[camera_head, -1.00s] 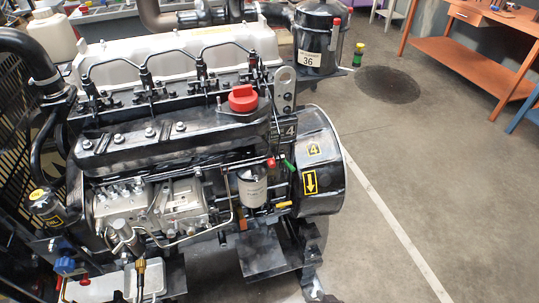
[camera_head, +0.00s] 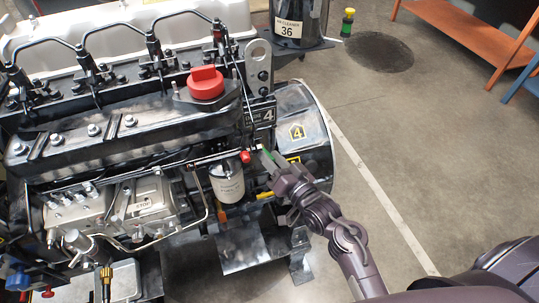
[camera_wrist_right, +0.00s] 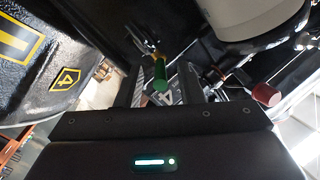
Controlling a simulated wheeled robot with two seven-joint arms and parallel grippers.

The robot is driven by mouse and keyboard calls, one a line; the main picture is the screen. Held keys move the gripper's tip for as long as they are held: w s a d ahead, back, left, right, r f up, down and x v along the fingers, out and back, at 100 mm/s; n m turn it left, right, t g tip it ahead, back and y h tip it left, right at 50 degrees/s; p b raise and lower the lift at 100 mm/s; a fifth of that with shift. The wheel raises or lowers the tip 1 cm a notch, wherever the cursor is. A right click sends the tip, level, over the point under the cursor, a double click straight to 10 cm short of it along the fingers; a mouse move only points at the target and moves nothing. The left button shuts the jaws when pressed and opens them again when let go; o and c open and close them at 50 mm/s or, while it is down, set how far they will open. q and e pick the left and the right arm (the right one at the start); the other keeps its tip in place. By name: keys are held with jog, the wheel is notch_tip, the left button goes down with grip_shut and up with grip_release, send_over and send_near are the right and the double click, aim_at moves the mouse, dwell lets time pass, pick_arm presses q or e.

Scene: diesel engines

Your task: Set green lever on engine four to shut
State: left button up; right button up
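Engine four (camera_head: 120,137) fills the left of the head view, with a number 4 plate (camera_head: 262,115). The small green lever (camera_head: 267,156) is at its right end, just right of a red knob (camera_head: 246,157). My right gripper (camera_head: 270,166) is at the lever and partly hides it. In the right wrist view, the green lever (camera_wrist_right: 160,75) appears between the two fingers of my right gripper (camera_wrist_right: 162,88), with gaps at both sides. The fingers look open; I cannot tell whether they touch the lever. My left gripper is not in view.
A white fuel filter (camera_head: 227,181) hangs left of the lever. A black drum (camera_head: 309,125) with yellow labels lies behind my gripper. An air cleaner (camera_head: 297,25) stands at the back.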

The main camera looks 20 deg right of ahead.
jog(key=shift+w+a, duration=0.2)
jog(key=shift+w, duration=0.3)
grip_shut()
